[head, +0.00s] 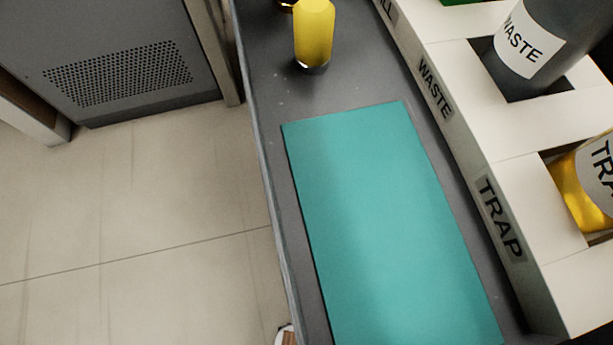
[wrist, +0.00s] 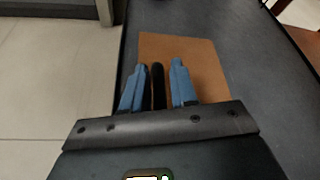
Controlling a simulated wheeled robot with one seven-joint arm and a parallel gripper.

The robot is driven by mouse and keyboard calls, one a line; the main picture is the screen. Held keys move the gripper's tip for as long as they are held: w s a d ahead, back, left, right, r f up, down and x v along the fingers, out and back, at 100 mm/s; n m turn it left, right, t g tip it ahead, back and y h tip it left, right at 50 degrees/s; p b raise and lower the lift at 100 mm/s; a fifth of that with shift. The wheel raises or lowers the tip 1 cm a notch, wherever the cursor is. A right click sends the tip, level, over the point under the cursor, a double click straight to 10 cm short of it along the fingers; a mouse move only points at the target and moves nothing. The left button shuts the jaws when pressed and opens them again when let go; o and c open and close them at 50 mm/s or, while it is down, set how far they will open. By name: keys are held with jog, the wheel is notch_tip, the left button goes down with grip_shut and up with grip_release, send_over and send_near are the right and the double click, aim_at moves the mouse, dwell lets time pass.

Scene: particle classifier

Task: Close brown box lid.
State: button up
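A flat brown panel (wrist: 205,55), which may be the brown box or its lid, lies on the dark counter in the wrist view. I cannot tell whether it is open or closed. My gripper (wrist: 157,85) is over the panel, with its two blue fingers apart. A narrow dark strip (wrist: 158,78) shows between the fingers, touching neither; I cannot tell what it is. The gripper and body cover the near part of the panel. Neither the brown panel nor my gripper can be made out in the head view.
In the head view, a teal mat (head: 380,220) lies on the dark counter. A yellow bottle (head: 314,35) stands beyond it. A white rack (head: 500,150) along the right holds a grey WASTE bottle (head: 540,35) and a yellow TRAP bottle (head: 585,190). The floor at left is clear.

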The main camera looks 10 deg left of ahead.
jog(key=s+d+r+p, duration=0.2)
jog(key=d+r+p, duration=0.3)
jog(key=d+r, duration=0.3)
jog(key=d, duration=0.3)
jog(key=shift+s+d, duration=0.15)
jog(key=shift+d, duration=0.1)
jog(key=shift+c, duration=0.3)
